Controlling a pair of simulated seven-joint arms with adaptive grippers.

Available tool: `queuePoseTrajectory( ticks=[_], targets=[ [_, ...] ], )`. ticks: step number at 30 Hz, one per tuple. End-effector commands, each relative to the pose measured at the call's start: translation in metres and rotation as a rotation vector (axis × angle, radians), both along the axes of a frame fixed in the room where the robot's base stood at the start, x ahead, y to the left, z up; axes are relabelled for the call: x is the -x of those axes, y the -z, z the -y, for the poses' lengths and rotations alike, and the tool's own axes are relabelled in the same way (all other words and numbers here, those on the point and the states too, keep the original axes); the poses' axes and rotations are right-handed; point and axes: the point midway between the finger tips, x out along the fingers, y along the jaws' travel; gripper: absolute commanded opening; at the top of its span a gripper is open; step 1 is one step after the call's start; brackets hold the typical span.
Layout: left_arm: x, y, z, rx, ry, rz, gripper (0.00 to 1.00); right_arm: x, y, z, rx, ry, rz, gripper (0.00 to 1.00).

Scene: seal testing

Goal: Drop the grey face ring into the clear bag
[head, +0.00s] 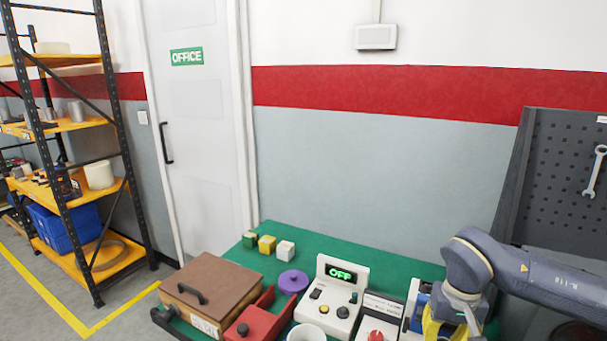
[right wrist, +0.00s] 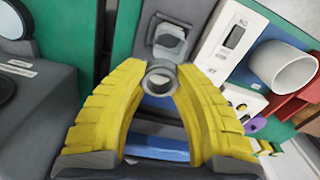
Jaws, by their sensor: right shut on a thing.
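My right gripper (right wrist: 161,77) has its yellow fingers closed on a small grey ring (right wrist: 160,86), held at the fingertips, in the right wrist view. A grey fixture lies just beyond the fingertips, and I cannot tell its gap from the ring. In the head view my right gripper (head: 441,325) hangs low at the right, over a white and blue piece of equipment; the ring cannot be made out there. I cannot make out the clear bag in either view. My left gripper is not in view.
The green bench (head: 322,263) holds a control box (head: 339,291) reading OFF, a purple disc (head: 293,281), a red bin (head: 258,318), a white cup (head: 306,334) and a brown-lidded box (head: 209,290). Three small blocks stand at the back. A dark pegboard (head: 560,165) rises at right.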

Motion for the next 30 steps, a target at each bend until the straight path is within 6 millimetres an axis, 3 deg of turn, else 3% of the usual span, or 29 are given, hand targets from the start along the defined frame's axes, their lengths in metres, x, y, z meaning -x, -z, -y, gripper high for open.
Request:
queuePoseTrajectory(
  ticks=[10, 24, 25, 30],
  targets=[
    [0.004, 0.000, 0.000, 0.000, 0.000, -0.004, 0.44, 0.000, 0.026, 0.000, -0.001, -0.001, -0.001, 0.00],
    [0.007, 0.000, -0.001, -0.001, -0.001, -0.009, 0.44, 0.000, 0.031, 0.000, 0.000, -0.001, 0.001, 0.00],
    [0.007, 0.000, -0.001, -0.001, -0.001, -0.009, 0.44, 0.000, 0.031, 0.000, 0.000, -0.001, 0.001, 0.33],
    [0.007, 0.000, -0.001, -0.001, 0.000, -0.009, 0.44, 0.000, 0.031, 0.000, 0.000, -0.001, 0.001, 0.53]
  ],
)
